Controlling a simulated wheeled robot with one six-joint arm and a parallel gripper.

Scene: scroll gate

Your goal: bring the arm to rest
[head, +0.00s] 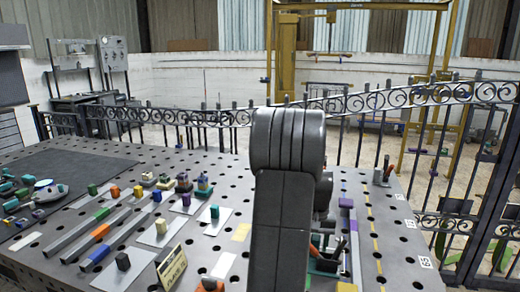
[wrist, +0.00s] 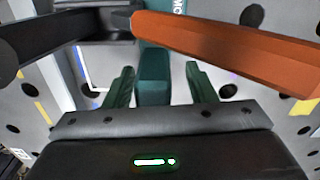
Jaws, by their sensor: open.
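My arm (head: 285,170) stands up in the middle of the head view and hides much of the table behind it. My gripper (wrist: 160,72) shows in the wrist view with its two green fingers apart. A teal block-like piece (wrist: 153,76) stands between the fingers in that view, with gaps on both sides; I cannot tell its depth. An orange handle (wrist: 230,47) and a black handle (wrist: 35,42) spread across the top of the wrist view, beyond the fingers. In the head view the gripper is not clearly made out.
The perforated grey table (head: 225,250) carries rails with coloured blocks (head: 101,231) and small plates on the left. A dark mat (head: 90,170) lies at the far left. A scroll-topped iron fence (head: 200,117) runs behind the table. A small holder (head: 382,175) stands at the right.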

